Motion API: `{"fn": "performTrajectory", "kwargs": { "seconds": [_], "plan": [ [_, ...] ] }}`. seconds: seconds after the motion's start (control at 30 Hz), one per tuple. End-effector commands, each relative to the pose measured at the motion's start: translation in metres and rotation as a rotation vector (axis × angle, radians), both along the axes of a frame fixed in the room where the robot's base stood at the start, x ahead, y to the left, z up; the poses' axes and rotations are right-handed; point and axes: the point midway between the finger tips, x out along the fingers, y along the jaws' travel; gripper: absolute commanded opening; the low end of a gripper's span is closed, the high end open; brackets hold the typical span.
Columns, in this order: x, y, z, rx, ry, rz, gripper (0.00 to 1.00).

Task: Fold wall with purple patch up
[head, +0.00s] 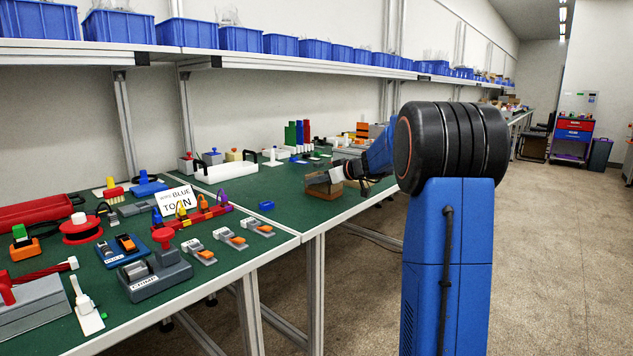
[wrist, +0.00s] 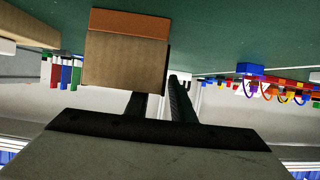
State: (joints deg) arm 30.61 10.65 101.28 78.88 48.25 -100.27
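A small brown cardboard box (head: 325,189) stands on the green table near its front edge, with a pale panel showing at its upper right. No purple patch is visible on it. My gripper (head: 352,172) is at the right side of the box, pointing left. In the wrist view, which looks upside down, the box (wrist: 125,62) is large, with an orange-brown strip along its picture-top edge. My gripper's two dark fingers (wrist: 160,95) stand apart with a gap between them. The box hides the left finger's tip; I cannot tell whether they touch.
Red, green and blue upright pieces (head: 298,136) stand behind the box. A white tray (head: 224,171) and a small blue part (head: 266,205) lie to the left. Several tools and connectors cover the near table. Some green surface around the box is clear.

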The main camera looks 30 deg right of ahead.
Motion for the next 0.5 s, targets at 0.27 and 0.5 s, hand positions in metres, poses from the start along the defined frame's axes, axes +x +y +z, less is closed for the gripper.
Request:
{"fn": "performTrajectory", "kwargs": {
  "seconds": [0.27, 0.5],
  "plan": [
    [-0.003, -0.001, 0.001, 0.000, 0.000, -0.001, 0.22],
    [-0.030, -0.013, 0.014, -0.002, -0.002, -0.002, 0.22]
  ]
}}
